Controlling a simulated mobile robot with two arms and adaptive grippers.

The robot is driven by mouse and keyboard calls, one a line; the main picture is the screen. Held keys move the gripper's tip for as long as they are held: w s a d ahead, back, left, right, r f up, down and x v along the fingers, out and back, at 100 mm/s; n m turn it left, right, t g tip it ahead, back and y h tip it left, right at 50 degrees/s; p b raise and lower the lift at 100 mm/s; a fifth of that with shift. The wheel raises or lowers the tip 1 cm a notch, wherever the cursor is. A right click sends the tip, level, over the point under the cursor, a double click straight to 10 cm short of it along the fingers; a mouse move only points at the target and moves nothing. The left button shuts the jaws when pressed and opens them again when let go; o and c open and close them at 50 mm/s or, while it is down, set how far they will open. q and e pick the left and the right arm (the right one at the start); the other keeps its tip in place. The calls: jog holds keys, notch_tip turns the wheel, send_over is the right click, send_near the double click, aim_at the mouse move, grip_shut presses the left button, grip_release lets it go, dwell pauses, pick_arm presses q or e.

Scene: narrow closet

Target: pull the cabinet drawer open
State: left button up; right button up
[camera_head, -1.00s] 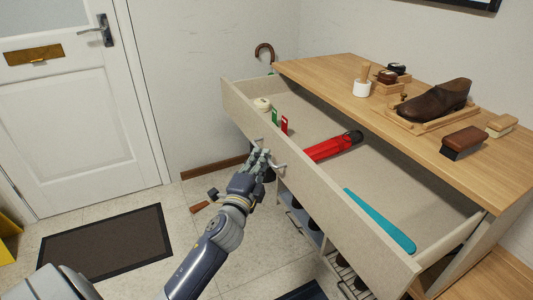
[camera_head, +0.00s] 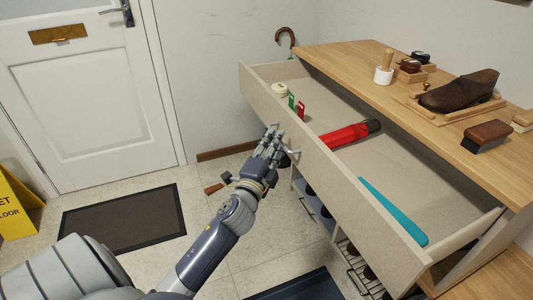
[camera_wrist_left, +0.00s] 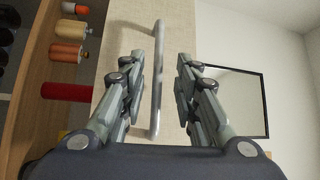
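The cabinet drawer (camera_head: 325,172) stands well out from the cabinet, its inside open to view. Its bar handle (camera_wrist_left: 157,80) is on the pale front panel. My left gripper (camera_head: 270,143) is at this handle in the head view, with the bar's ends showing beside the fingers. In the left wrist view my left gripper (camera_wrist_left: 158,85) has its fingers spread on both sides of the bar, with gaps between them and it. My right gripper is not in view.
The drawer holds a red umbrella (camera_head: 345,135), a teal shoehorn (camera_head: 392,210) and small items. A brown shoe (camera_head: 460,90) and brushes sit on the cabinet top (camera_head: 350,62). A shoe rack (camera_head: 313,207) is below. A dark mat (camera_head: 123,220) and yellow sign (camera_head: 17,205) are on the floor.

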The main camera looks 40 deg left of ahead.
pick_arm(q)
jog(key=v, duration=1.1)
jog(key=shift+s+r, duration=0.2)
jog(key=shift+s, duration=0.15)
